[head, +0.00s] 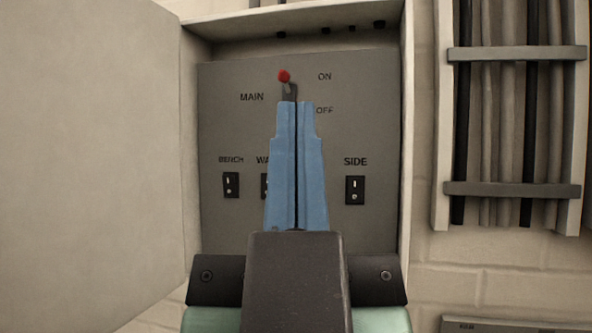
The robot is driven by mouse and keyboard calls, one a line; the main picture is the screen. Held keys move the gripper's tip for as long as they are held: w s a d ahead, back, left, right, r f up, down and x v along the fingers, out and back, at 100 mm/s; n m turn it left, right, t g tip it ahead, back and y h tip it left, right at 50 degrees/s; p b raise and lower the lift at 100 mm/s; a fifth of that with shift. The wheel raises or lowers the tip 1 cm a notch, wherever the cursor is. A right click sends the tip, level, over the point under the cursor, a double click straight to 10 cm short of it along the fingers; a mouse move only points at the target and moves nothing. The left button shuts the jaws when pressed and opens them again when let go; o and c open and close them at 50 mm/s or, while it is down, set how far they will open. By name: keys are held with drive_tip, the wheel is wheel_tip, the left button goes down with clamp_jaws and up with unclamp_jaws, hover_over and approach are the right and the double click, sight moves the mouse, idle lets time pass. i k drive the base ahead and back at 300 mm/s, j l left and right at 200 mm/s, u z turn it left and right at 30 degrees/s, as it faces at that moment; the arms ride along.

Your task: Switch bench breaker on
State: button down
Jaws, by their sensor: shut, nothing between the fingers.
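The open electrical box shows a grey panel (355,120) marked MAIN, ON, OFF, BENCH, SIDE and a partly hidden label starting WA. The bench breaker (231,185) is a small black rocker under the BENCH label at the lower left. The main lever (284,77) has a red knob and points up beside ON. My gripper (295,104) has blue fingers, shut and empty, with tips in front of the panel just below the lever. I cannot tell if they touch it. The fingers hide most of the middle breaker (264,185). The side breaker (355,190) is at the right.
The box door (90,150) stands open and fills the left side. The box's right wall (406,140) borders the panel. A rack of vertical cables (515,120) is on the brick wall to the right. A label plate (510,326) shows at the bottom right.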

sight(228, 184)
drive_tip(key=i+j+z, duration=0.15)
drive_tip(key=j, duration=0.4)
drive_tip(key=j+z, duration=0.2)
drive_tip(key=j, duration=0.35)
drive_tip(key=i+j+z, duration=0.15)
drive_tip(key=j, duration=0.4)
